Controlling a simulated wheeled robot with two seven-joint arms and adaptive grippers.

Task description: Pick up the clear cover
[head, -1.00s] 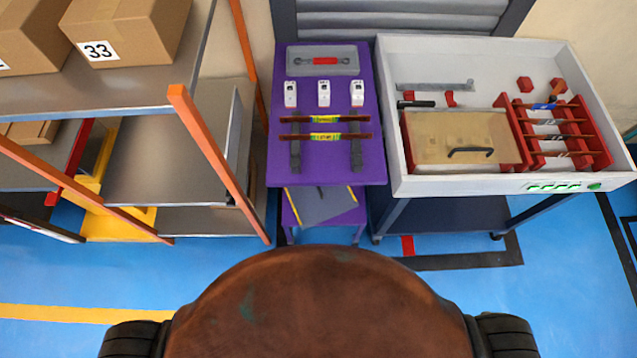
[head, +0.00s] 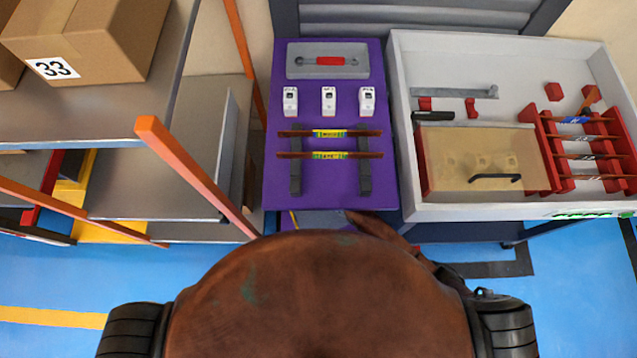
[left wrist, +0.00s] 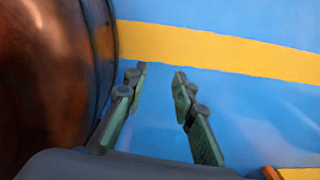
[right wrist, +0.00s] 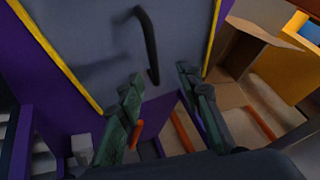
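A see-through tan cover (head: 450,160) with a black handle (head: 496,177) lies in the white tray in the head view. Faint pale shapes show through it. My right gripper (right wrist: 160,76) is open and empty in the right wrist view. It faces a grey panel (right wrist: 90,35) with yellow edges and a black handle (right wrist: 149,42). The lower end of that handle appears between the fingertips; I cannot tell the gap in depth. My left gripper (left wrist: 160,70) is open and empty above the blue floor. Neither gripper shows in the head view.
A purple cart (head: 325,195) carries two striped bars, several white devices and a grey plate (head: 300,70). The white tray (head: 470,212) stands on its right, with red racks. A metal shelf (head: 90,120) with boxes and orange posts stands on the left.

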